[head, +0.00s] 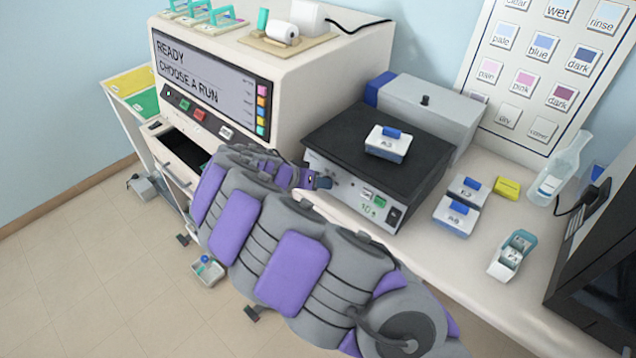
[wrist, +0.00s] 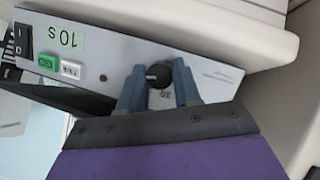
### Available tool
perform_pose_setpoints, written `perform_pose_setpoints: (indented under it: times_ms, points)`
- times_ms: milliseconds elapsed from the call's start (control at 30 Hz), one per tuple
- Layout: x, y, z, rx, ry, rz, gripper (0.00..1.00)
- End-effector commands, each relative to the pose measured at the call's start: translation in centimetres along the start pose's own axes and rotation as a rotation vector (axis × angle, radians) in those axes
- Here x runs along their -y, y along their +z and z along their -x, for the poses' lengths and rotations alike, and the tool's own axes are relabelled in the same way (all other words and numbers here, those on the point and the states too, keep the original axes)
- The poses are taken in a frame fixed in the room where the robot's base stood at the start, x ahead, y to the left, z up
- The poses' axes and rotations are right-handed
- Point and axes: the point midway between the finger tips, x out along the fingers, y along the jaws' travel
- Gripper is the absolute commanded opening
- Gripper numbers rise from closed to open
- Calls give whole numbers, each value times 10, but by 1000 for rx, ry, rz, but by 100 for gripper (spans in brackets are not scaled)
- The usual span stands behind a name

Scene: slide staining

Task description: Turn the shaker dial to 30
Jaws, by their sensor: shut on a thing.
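The shaker (head: 330,130) is a grey box with a black top plate, standing on the bench. Its dial (wrist: 158,73) is a round black knob on the pale front panel (wrist: 210,78), with a short white mark on its left side in the wrist view. The number 30 shows upside down just below the knob there; other scale numbers are hidden or too small to read. My gripper (wrist: 158,84) has one blue-grey finger on each side of the dial and is shut on it. In the head view my gripper (head: 318,182) covers the dial.
On the panel are a green button (wrist: 47,62), a white button (wrist: 70,69), a black rocker switch (wrist: 23,38) and a 10s label (wrist: 68,40). Box A3 (head: 386,147) sits on the shaker. A stainer (head: 290,85) reading "READY CHOOSE A RUN" stands left.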

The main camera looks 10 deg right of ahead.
Motion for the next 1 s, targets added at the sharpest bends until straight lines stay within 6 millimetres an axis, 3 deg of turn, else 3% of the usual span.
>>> perform_pose_setpoints:
  times_ms: [100,133,367,733,1000]
  points:
    - [1,2,-1,3,-2,0,2]
    - [1,2,0,3,-2,0,35]
    - [0,1,1,0,-1,0,57]
    - [-1,-1,9,-3,-4,-1,57]
    - [0,-1,61,-4,-5,0,57]
